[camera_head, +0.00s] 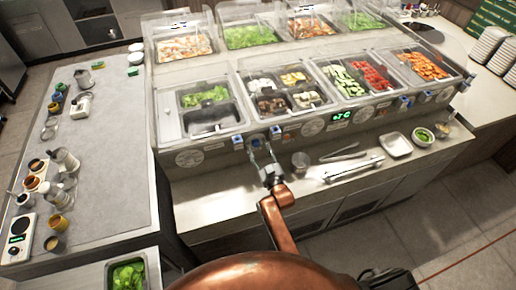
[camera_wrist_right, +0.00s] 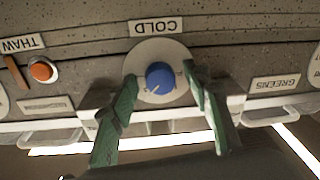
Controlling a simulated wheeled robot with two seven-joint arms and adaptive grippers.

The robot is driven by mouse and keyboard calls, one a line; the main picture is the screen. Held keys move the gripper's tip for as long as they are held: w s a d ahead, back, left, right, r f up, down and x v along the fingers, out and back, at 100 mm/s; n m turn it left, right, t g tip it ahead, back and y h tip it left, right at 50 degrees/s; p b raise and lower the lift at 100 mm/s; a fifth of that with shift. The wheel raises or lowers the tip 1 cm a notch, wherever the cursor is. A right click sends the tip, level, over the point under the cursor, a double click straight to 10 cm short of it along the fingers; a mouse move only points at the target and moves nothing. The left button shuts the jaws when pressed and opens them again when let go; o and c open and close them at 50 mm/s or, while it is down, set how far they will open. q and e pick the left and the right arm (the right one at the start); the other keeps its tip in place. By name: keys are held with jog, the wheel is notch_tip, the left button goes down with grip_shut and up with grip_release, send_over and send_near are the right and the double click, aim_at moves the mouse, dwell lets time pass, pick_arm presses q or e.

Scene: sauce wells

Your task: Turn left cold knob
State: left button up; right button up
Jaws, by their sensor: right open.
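In the right wrist view, a round blue knob (camera_wrist_right: 160,77) sits on a pale round plate under an upside-down COLD label (camera_wrist_right: 156,27). My right gripper (camera_wrist_right: 161,74) is open, with one green finger on each side of the knob. I cannot tell whether either finger touches it. In the head view, my right gripper (camera_head: 262,155) is at the front panel of the sauce-well counter, left of the green display (camera_head: 341,115). The knob between its fingers is small and hard to make out there. My left gripper is not in view.
An orange knob (camera_wrist_right: 41,70) beside a THAW label (camera_wrist_right: 23,42) is left of the blue knob in the wrist view. In the head view, tongs (camera_head: 352,168), a white dish (camera_head: 395,145) and small bowls (camera_head: 423,135) lie on the ledge. A grey worktable (camera_head: 110,130) stands left.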

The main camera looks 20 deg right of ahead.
jog(key=s+d, duration=0.1)
jog(key=s, duration=1.1)
jog(key=shift+f, duration=0.4)
jog(key=shift+d, duration=0.15)
jog(key=s+d+f+g, duration=0.2)
jog(key=s+d+f+g+h, duration=0.1)
jog(key=s+d+f, duration=0.1)
jog(key=f, duration=0.1)
jog(key=shift+s+d+f+m+g, duration=0.3)
jog(key=shift+s+d+m+g, duration=0.1)
jog(key=s+d+f+m+g+h, duration=0.1)
jog(key=s+d+f+g, duration=0.2)
jog(key=s, duration=0.6)
jog(key=s+d+f+m+g, duration=0.1)
jog(key=s+d+g, duration=0.3)
jog(key=s, duration=0.6)
jog(key=s+d+f+g+h, duration=0.15)
jog(key=s+g, duration=0.25)
jog(key=s, duration=0.5)
notch_tip(320, 180, down, 30)
jog(key=s+g+y, duration=0.1)
jog(key=s+g, duration=0.1)
jog(key=s+f, duration=1.7)
jog(key=s, duration=0.2)
jog(key=shift+s+a+f+n+g, duration=0.15)
jog(key=shift+a+n+g, duration=0.25)
jog(key=shift+a, duration=0.05)
